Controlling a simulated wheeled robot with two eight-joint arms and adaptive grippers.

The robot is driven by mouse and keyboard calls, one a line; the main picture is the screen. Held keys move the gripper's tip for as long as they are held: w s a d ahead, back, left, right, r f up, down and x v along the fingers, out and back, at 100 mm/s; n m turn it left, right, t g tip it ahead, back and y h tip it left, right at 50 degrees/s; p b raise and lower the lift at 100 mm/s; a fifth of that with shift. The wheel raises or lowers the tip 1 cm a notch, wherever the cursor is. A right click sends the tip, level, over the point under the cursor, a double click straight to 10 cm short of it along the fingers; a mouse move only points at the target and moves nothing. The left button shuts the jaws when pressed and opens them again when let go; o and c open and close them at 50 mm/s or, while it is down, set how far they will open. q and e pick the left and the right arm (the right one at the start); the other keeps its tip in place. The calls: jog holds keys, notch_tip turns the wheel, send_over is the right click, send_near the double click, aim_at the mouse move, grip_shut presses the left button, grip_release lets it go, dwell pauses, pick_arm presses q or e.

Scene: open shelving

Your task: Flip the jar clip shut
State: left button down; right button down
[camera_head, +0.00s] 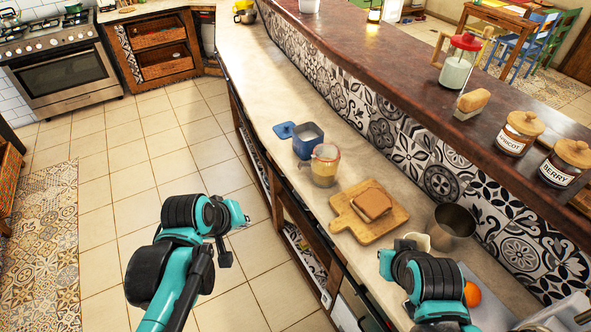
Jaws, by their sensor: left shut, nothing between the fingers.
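A glass jar with a red lid (460,61) and white contents stands on the raised wooden bar at the upper right. A tan angled piece shows beside its lid; I cannot tell whether it is a clip. Two jars with wooden lids, an apricot jar (518,134) and a berry jar (564,165), stand at the bar's right end; no clip can be made out on them. My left gripper (240,217) is shut and empty over the floor, left of the counter and far from the jars. My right gripper (386,262) is above the counter near the metal pot; its fingers are unclear.
The lower counter holds a blue container (308,141) with a blue lid piece (284,130) beside it, a measuring jug (325,165), bread on a cutting board (349,217), a metal pot (452,227) and an orange (472,294). The tiled floor at left is clear.

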pick_arm(q)
jog(key=w+d+f+n+h, duration=0.1)
jog(key=w+f+n+h, duration=0.2)
jog(key=w+n, duration=0.6)
jog(key=w+f+n+g+h, duration=0.1)
jog(key=w+f+n+h, duration=0.3)
jog(key=w+n, duration=0.5)
jog(key=w+p, duration=0.1)
jog(key=w, duration=0.4)
jog(key=shift+d+f, duration=0.3)
jog(key=shift+d, duration=0.1)
jog(key=b+x, duration=0.3)
jog(key=x, duration=0.7)
jog(key=r, duration=0.2)
jog(key=d+r, duration=0.1)
jog(key=shift+w+d+r, duration=0.15)
jog(key=shift+d+r, duration=0.05)
jog(key=shift+r, duration=0.2)
jog(key=shift+r, duration=0.1)
jog(key=shift+r+g+p, duration=0.2)
jog(key=shift+g+p, duration=0.1)
